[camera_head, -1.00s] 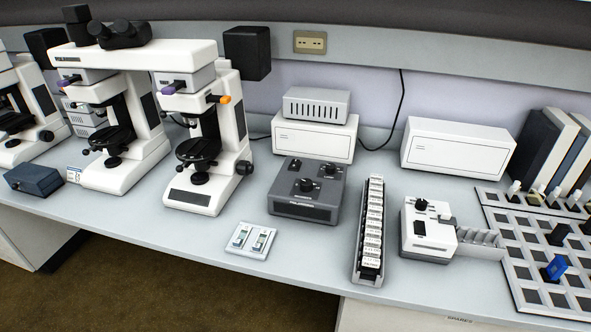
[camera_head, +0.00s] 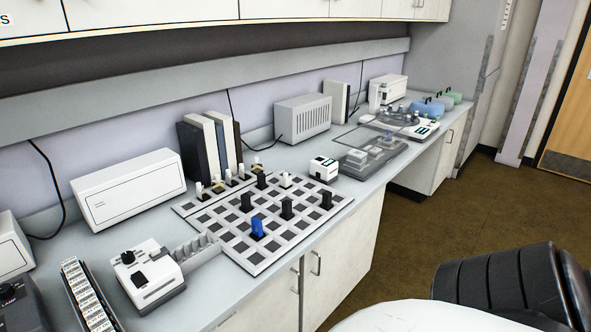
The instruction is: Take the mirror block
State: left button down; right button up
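A white grid board (camera_head: 268,262) with dark square cells lies on the bench in the middle of the view. Several black blocks stand on it, one near its centre (camera_head: 287,208) and one at its right (camera_head: 326,199). A blue block (camera_head: 257,227) stands toward its front. Small white-topped pieces (camera_head: 286,180) stand along its back. I cannot tell which of these, if any, is the mirror block. Neither of my grippers is in view.
A small white device (camera_head: 147,272) and a label rack (camera_head: 86,295) stand left of the board. A white box (camera_head: 128,188) and books (camera_head: 207,146) stand behind. A small white unit (camera_head: 323,168) and a clear-covered tray (camera_head: 372,151) lie to the right. Floor (camera_head: 415,215) is open at right.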

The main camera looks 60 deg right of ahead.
aim_at(286, 182)
jog(key=z, duration=1.75)
jog(key=k, duration=1.3)
jog(key=z, duration=1)
jog(key=i, duration=1.25)
jog(key=z, duration=0.3)
jog(key=i, duration=1.45)
jog(key=u, duration=0.95)
